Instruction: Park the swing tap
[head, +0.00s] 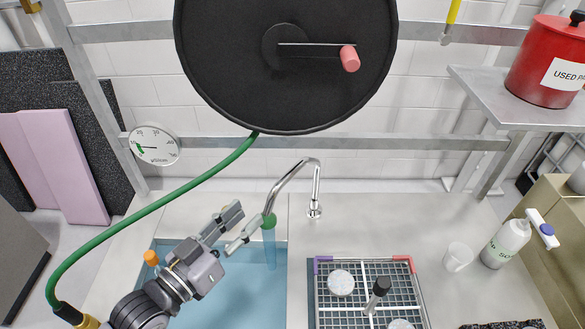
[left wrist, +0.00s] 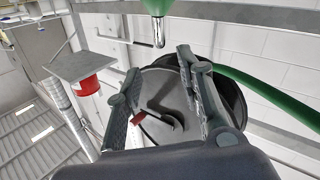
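The swing tap (head: 315,185) is a chrome gooseneck that rises from the counter behind the sink. Its spout reaches left over the blue basin (head: 240,300) and ends in a green collar (head: 269,221). A see-through bluish column (head: 270,252) hangs below the collar. My left gripper (head: 238,228) is open and empty, just left of the spout end, with its fingers pointing towards it. In the left wrist view, the green part with a chrome end (left wrist: 158,32) shows at the top, beyond the parted fingers (left wrist: 158,72). My right gripper is not in view.
A black hose reel (head: 230,90) hangs above, and its green hose (head: 150,207) loops down left. A drying rack (head: 350,310), a white cup (head: 458,256) and a spray bottle (head: 506,243) stand right of the basin. A red can (head: 545,70) sits on the upper right shelf.

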